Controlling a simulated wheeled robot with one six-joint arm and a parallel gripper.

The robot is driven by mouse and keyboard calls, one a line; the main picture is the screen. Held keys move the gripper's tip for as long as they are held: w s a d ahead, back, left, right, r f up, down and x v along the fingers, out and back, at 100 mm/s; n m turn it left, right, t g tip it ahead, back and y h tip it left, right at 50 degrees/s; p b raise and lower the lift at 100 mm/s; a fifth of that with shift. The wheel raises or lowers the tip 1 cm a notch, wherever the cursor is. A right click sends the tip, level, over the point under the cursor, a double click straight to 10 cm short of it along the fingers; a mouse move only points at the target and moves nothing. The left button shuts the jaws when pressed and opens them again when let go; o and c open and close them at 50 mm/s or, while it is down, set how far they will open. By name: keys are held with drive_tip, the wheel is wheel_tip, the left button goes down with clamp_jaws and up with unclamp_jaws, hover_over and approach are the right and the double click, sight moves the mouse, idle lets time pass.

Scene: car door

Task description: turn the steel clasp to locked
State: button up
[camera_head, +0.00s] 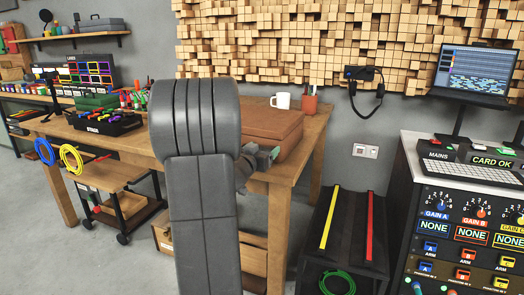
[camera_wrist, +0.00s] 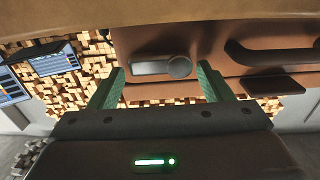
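The steel clasp (camera_wrist: 150,67) is a grey metal bar with a round end at its right, lying roughly horizontal on the front of the brown case (camera_wrist: 215,60) in the wrist view. My gripper (camera_wrist: 161,70) has two green fingers spread wide, one on each side of the clasp, with nothing between them that they touch. In the head view the brown case (camera_head: 270,126) sits on the wooden table, and my own arm hides its left part and the clasp. A green fingertip of my gripper (camera_head: 274,153) shows at the case's front.
A dark carrying handle (camera_wrist: 275,52) is on the case front, right of the clasp. A white mug (camera_head: 281,100) and a cup of pens (camera_head: 309,103) stand behind the case. A dark bench (camera_head: 345,232) and a control cabinet (camera_head: 410,180) are to the right.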

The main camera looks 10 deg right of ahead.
sight(258, 141)
drive_tip(key=c, duration=0.7)
drive_tip(key=shift+c, duration=0.2)
